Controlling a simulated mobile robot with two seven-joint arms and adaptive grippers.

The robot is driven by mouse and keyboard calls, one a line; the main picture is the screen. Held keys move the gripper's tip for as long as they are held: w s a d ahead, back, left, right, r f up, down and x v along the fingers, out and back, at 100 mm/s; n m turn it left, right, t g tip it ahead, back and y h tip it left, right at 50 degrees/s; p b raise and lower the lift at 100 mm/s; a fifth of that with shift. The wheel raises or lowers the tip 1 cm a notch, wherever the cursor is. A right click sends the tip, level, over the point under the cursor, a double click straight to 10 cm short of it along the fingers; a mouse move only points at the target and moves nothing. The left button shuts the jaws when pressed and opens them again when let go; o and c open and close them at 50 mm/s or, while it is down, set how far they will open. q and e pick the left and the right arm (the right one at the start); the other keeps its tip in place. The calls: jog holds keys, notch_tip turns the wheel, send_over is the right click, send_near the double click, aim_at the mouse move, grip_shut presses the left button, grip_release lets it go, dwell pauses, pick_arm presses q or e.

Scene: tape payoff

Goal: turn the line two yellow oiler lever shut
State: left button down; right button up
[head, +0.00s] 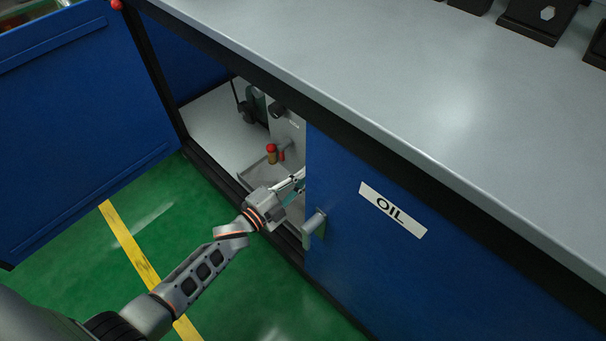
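My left arm reaches from the lower left into the open cabinet bay. My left gripper (297,184) is at the left edge of the blue door marked OIL, which hides its fingertips, so I cannot tell if it is open or shut or touching anything. No yellow oiler lever can be made out; whatever is behind the OIL door is hidden. A small brass-coloured fitting with a red ball top (272,156) stands in the bay, above and left of the gripper and apart from it. My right gripper is not in view.
The OIL door (400,262) has a grey handle (314,224) just right of my gripper. Another blue door (80,130) swings open at left. A grey tray (256,174) lies inside the bay. The grey worktop (430,90) overhangs the bay. Green floor is clear in front.

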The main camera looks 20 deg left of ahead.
pick_arm(q)
jog(key=shift+s+d+f+n+p, duration=0.2)
jog(key=shift+d+f+n+p, duration=0.25)
jog(key=shift+n, duration=1.8)
jog(key=shift+s+d+f+n+p, duration=0.25)
jog(key=shift+d+n, duration=0.35)
jog(key=shift+n, duration=1.6)
jog(key=shift+s+d+f+n+p, duration=0.2)
jog(key=shift+d+f+n, duration=0.25)
jog(key=shift+n, duration=1.8)
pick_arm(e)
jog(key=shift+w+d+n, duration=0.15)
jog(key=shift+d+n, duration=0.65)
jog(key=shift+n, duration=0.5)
pick_arm(q)
jog(key=c, duration=2.1)
grip_release()
jog(key=v, duration=1.2)
jog(key=shift+r, duration=0.1)
